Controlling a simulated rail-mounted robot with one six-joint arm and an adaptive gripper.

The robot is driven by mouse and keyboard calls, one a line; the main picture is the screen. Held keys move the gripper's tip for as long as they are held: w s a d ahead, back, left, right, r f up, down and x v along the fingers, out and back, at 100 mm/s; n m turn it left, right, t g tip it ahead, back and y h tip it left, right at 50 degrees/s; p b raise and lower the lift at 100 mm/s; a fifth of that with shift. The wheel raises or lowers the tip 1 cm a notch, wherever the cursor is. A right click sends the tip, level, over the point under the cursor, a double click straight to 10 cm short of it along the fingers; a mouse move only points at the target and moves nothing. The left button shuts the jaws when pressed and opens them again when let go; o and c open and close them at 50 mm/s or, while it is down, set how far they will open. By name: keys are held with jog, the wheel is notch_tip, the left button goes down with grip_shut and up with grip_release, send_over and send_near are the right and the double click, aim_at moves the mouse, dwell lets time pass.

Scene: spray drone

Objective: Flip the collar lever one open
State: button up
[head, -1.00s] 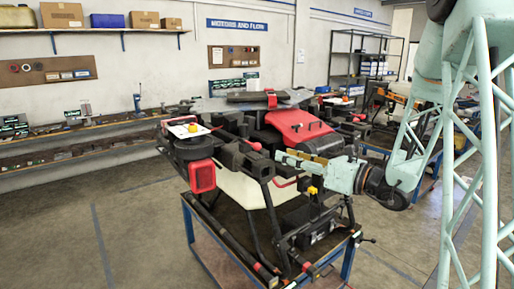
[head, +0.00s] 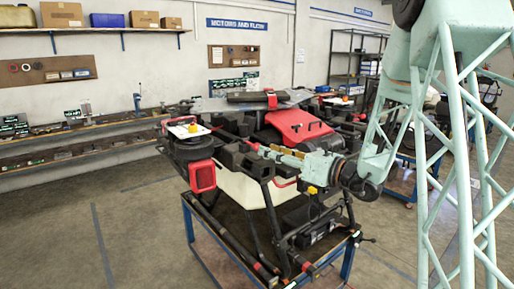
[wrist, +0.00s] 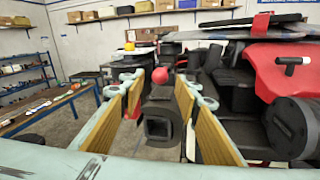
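The collar lever has a red ball knob (wrist: 160,75), which shows in the wrist view between my fingertips or just beyond them; I cannot tell the exact depth. In the head view the knob (head: 251,146) is just left of my gripper's tips. Below it in the wrist view is a dark arm collar with a square open end (wrist: 160,125). My gripper (wrist: 160,88) is open, its two yellow-padded fingers on either side of the lever and collar. In the head view my gripper (head: 270,153) reaches in from the right. No contact with the knob is visible.
The spray drone with a red cover (head: 298,126) stands on a blue-framed cart (head: 188,222). A black cylinder (wrist: 290,127) and other drone parts crowd the right of my gripper. A workbench (wrist: 40,112) stands at the left. The floor left of the cart is clear.

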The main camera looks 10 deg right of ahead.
aim_at(257, 146)
jog(key=shift+x, duration=3.3)
grip_shut()
